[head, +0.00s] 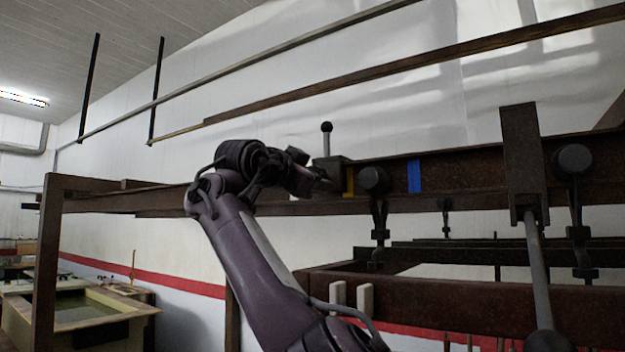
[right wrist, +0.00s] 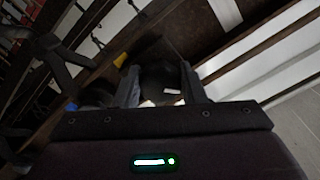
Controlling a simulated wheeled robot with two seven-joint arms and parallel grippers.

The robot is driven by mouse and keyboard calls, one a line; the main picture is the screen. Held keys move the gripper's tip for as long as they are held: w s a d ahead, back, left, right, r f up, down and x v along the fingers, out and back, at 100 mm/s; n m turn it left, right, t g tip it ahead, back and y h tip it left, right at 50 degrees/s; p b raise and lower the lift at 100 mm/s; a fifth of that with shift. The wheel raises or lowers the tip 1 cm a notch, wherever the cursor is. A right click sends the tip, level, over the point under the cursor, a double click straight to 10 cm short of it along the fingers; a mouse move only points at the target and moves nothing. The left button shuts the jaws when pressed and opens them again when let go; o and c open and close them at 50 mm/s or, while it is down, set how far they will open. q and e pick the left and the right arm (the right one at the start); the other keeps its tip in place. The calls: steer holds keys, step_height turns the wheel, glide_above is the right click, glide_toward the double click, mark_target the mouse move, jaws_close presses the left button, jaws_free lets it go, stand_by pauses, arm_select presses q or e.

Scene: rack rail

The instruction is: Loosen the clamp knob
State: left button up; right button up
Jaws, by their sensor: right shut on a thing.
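The clamp (head: 334,173) is a dark block on the rusty rail, with an upright lever topped by a black ball (head: 326,127). My right gripper (head: 318,182) reaches the clamp's left side from below in the head view. In the right wrist view its two grey fingers (right wrist: 160,88) are shut on a dark round knob (right wrist: 158,78). The knob is in shadow and mostly hidden in the head view by the gripper. My left gripper is not recognisable in either view.
Right of the clamp, a round black trolley wheel (head: 373,180), a blue mark (head: 414,175) and a hanging post (head: 523,160) sit along the rail (head: 460,172). Two pale pegs (head: 366,300) stand at bottom centre. A basin (head: 75,310) stands far left. The rail left of my arm is clear.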

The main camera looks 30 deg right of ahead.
steer(key=shift+f+n, duration=0.25)
steer(key=shift+n, duration=0.85)
steer(key=o, duration=1)
steer(key=shift+w, duration=0.1)
steer(key=shift+r, duration=0.1)
steer(key=shift+a, duration=0.1)
steer(key=b+v, duration=0.1)
steer(key=v, duration=0.6)
steer(key=shift+s+a+b, duration=0.2)
steer(key=shift+a+b, duration=0.1)
